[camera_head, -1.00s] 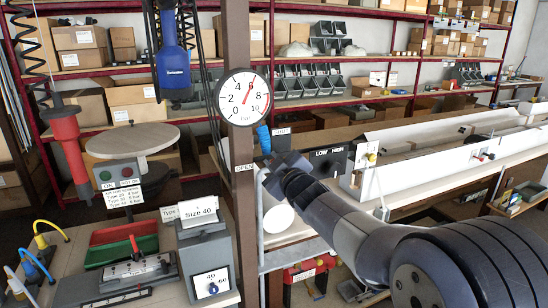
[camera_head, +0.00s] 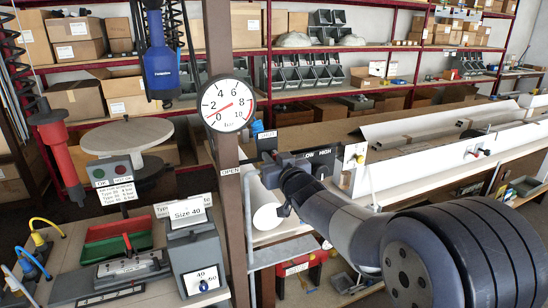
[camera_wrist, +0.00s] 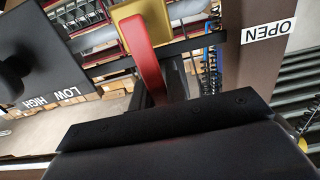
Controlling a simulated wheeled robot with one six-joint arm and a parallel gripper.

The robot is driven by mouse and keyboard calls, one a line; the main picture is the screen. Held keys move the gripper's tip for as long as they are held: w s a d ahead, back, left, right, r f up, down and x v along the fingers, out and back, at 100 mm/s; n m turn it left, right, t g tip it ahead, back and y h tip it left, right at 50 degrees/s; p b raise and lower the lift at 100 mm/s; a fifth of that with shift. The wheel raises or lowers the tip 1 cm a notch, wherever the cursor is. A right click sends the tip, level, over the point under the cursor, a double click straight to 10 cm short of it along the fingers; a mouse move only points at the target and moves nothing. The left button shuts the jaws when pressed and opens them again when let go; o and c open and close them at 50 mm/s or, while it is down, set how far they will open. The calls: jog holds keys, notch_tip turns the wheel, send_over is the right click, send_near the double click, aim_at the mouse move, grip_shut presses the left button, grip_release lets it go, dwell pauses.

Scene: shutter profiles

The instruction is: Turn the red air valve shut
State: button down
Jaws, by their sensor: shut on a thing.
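The red valve lever (camera_wrist: 147,60) shows in the wrist view, running from a brass-yellow valve body (camera_wrist: 128,14) down to my gripper (camera_wrist: 165,108). My gripper is shut on the lever; the dark gripper body hides the lever's lower end. In the head view my gripper (camera_head: 268,160) is beside the brown post (camera_head: 228,190), and the lever cannot be made out there. The OPEN label (camera_wrist: 268,33) is to the right of the lever in the wrist view. The round gauge (camera_head: 227,105) on the post has its red needle near 0.
A dark panel marked LOW and HIGH (camera_head: 318,163) stands right of my gripper. A long bench with white profiles (camera_head: 420,155) runs behind my arm. A blue tool (camera_head: 161,65) hangs left of the post. A work table with a grey Size 40 box (camera_head: 195,250) stands at front left.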

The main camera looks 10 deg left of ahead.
dwell(0.5)
jog(key=c, duration=1.4)
grip_release()
jog(key=b+v, duration=0.2)
jog(key=v, duration=0.8)
jog(key=shift+s+d+b, duration=0.3)
jog(key=shift+d+b, duration=0.05)
jog(key=shift+w+a, duration=0.1)
jog(key=p+x, duration=0.2)
jog(key=x, duration=0.8)
jog(key=shift+w+a+p, duration=0.25)
jog(key=shift+p, duration=0.1)
jog(key=shift+s+d, duration=0.1)
